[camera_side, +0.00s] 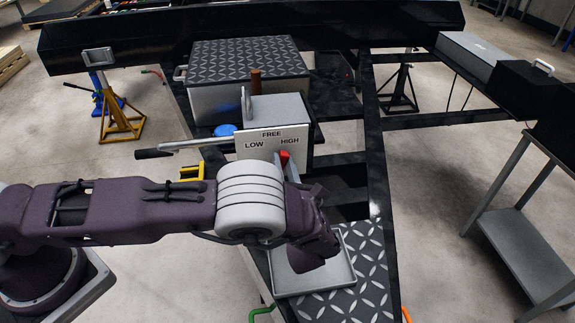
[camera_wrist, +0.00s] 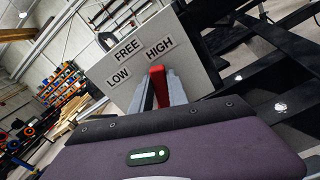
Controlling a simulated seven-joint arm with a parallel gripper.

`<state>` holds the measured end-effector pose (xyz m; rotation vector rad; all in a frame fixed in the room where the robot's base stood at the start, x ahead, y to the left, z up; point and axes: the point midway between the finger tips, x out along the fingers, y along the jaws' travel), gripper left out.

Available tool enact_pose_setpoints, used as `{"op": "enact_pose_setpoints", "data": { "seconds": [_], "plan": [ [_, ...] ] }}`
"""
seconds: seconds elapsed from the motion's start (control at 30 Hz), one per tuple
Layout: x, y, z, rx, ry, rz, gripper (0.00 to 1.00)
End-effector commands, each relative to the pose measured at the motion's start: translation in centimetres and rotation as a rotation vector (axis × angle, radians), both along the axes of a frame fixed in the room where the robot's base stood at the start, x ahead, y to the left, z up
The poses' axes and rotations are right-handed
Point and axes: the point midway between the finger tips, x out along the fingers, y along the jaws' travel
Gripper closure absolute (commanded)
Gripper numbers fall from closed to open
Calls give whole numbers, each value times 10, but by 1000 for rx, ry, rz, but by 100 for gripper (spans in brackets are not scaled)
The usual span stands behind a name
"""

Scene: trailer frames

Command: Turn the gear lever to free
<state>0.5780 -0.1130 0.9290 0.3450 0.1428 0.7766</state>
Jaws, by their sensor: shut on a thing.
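A white panel (camera_side: 259,145) on a grey box carries the words LOW, FREE and HIGH, with FREE at the top middle. It also shows, tilted, in the wrist view (camera_wrist: 193,68). The red gear lever (camera_side: 284,156) shows in front of the panel, just below the word HIGH. In the wrist view the red lever (camera_wrist: 157,80) stands between my grey fingers, below FREE and HIGH. My gripper (camera_wrist: 160,94) is shut on the lever. In the side view my gripper (camera_side: 288,167) is partly hidden by my wrist, and the lever's lower part is hidden.
A long silver rod with a black grip (camera_side: 154,154) sticks out left of the panel. A tread-plate box (camera_side: 247,60) stands behind on the black trailer frame (camera_side: 376,160). A grey tray (camera_side: 318,280) lies below my wrist. A side table (camera_side: 522,250) stands at right.

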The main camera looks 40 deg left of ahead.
Motion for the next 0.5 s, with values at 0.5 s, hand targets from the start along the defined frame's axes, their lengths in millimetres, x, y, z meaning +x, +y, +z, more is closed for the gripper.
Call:
{"op": "enact_pose_setpoints", "data": {
  "seconds": [0.5],
  "plan": [
    [-12,11,3,-218,-218,-1,100]
  ]
}}
